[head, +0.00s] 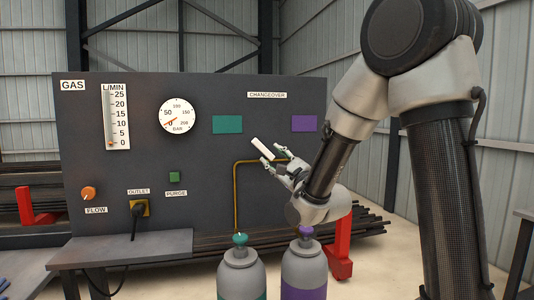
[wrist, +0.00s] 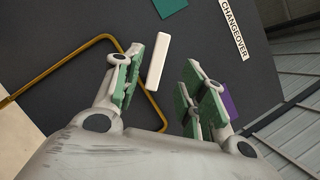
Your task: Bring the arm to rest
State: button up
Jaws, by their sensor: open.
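My gripper (head: 272,161) is open and empty, in front of the dark gas panel (head: 85,150). In the wrist view my gripper (wrist: 162,83) shows two fingers with green pads spread apart. A white changeover lever (head: 262,148) stands on the panel just beyond the fingertips, tilted. In the wrist view the lever (wrist: 158,61) lies between the fingers' lines but nearer the left finger; whether it touches that finger I cannot tell. My arm is bent, reaching from the right toward the panel.
A teal-topped cylinder (head: 240,270) and a purple-topped cylinder (head: 304,265) stand below my gripper. A brass pipe (head: 236,195) runs on the panel. A grey shelf (head: 120,248) juts out at left. Metal rods (head: 200,249) lie behind on a red rack (head: 341,255).

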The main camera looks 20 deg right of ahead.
jog(key=shift+v, duration=1.15)
jog(key=s+d+f+n+g+h, duration=0.2)
jog(key=f+n+g, duration=0.3)
jog(key=f+n, duration=0.3)
jog(key=s+d+f+n+g+h, duration=0.1)
jog(key=s+f+n+g+h, duration=0.15)
jog(key=f+n+g, duration=0.55)
jog(key=s+d+f+n+g, duration=0.1)
jog(key=s+d+f+n, duration=0.15)
jog(key=s, duration=0.45)
jog(key=s+d+f+n+g, duration=0.1)
jog(key=s+d+n+g, duration=0.15)
jog(key=s, duration=0.45)
jog(key=s+d+r+n, duration=0.1)
jog(key=s+d+r, duration=0.1)
jog(key=s+r, duration=0.2)
jog(key=s+d+r+n+h, duration=0.1)
jog(key=s+r, duration=0.4)
jog(key=s, duration=0.5)
jog(key=shift+d+n, duration=0.3)
jog(key=shift+d, duration=0.3)
